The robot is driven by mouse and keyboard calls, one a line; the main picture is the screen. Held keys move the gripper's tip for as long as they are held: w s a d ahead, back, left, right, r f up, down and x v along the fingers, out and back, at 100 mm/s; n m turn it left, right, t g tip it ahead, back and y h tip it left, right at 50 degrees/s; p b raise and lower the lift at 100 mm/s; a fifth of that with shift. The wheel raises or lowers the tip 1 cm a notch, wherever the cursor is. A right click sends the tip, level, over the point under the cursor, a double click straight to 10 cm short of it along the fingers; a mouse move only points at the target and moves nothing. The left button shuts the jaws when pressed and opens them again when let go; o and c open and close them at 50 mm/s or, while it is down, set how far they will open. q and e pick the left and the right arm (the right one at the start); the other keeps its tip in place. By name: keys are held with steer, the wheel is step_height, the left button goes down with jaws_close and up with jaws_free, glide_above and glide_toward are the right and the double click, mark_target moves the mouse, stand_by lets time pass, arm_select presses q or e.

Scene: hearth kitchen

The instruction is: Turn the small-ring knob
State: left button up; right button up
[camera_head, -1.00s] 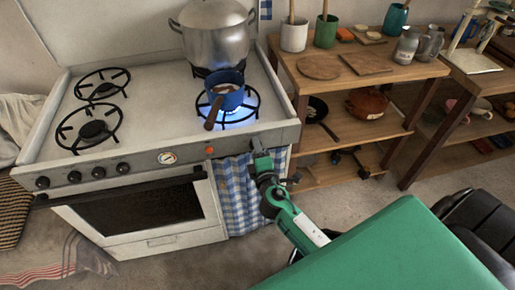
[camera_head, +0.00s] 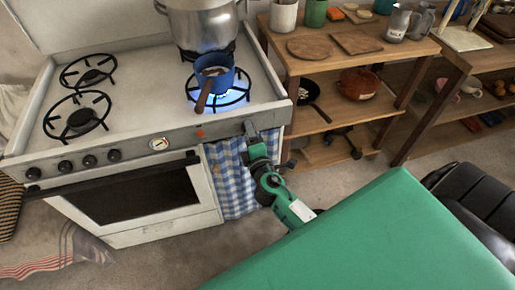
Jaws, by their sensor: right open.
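The white stove (camera_head: 130,90) has several dark knobs in a row on the left of its grey front panel; the rightmost of these is a black knob (camera_head: 114,155). I cannot tell which knob belongs to the small ring. My right gripper (camera_head: 249,128) is open at the right part of the panel, right of the red light (camera_head: 200,134). It covers that spot, so any knob there is hidden, and I cannot tell whether it touches. A blue flame burns at the front right ring (camera_head: 243,97) under a blue saucepan (camera_head: 217,80). My left gripper is not in view.
A large steel pot (camera_head: 203,25) stands on the back right ring. A blue checked cloth (camera_head: 230,185) hangs below the panel beside the oven door (camera_head: 135,195). A wooden shelf (camera_head: 330,65) with dishes stands close on the right. The floor (camera_head: 180,255) in front is partly clear.

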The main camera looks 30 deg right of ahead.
arm_select(q)
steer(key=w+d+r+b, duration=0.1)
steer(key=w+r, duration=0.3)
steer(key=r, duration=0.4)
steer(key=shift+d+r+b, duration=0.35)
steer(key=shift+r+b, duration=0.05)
steer(key=shift+b, duration=0.45)
arm_select(e)
steer(key=v, duration=1.2)
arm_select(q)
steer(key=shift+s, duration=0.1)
arm_select(e)
steer(key=shift+s+a+f, duration=0.1)
steer(key=shift+s, duration=0.05)
